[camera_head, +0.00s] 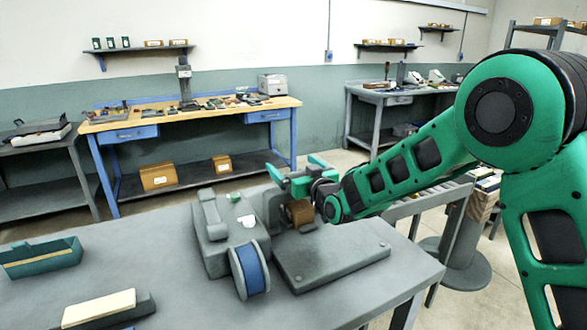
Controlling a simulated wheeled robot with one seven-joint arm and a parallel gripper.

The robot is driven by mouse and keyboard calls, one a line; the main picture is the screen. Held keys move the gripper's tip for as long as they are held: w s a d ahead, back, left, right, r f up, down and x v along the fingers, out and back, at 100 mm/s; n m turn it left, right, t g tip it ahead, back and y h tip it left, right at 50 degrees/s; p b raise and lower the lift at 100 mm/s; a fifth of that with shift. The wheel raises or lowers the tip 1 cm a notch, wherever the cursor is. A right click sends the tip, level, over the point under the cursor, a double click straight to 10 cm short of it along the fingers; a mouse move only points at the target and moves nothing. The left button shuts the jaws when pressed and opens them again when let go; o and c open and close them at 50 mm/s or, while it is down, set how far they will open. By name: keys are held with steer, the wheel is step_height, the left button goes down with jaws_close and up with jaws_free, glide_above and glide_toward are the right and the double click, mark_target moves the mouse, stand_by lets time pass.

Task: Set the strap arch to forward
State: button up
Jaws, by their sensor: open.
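The ring grinder (218,255) stands on the grey table as a grey block with a wide flat plate (340,265) at its right. A blue spool (254,268) with pale rims is on its front. A brown roller (300,213) sits at the back of the plate, beside a grey upright part (268,205). A raised grey bar (211,213) lies along the left top. I cannot tell for sure which part is the strap arch. My green gripper (297,169) is open above and behind the brown roller; my wrist partly hides this area, and contact cannot be told.
A teal tray (42,266) and a block with a cream top (98,308) lie at the table's left. The table (165,235) is bare between them and the grinder. A wooden-topped workbench (150,125) stands behind, and a roller conveyor (425,200) at the right.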

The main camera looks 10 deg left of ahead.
steer(key=v, duration=1)
steer(key=shift+s+d, duration=0.2)
steer(key=shift+d, duration=0.1)
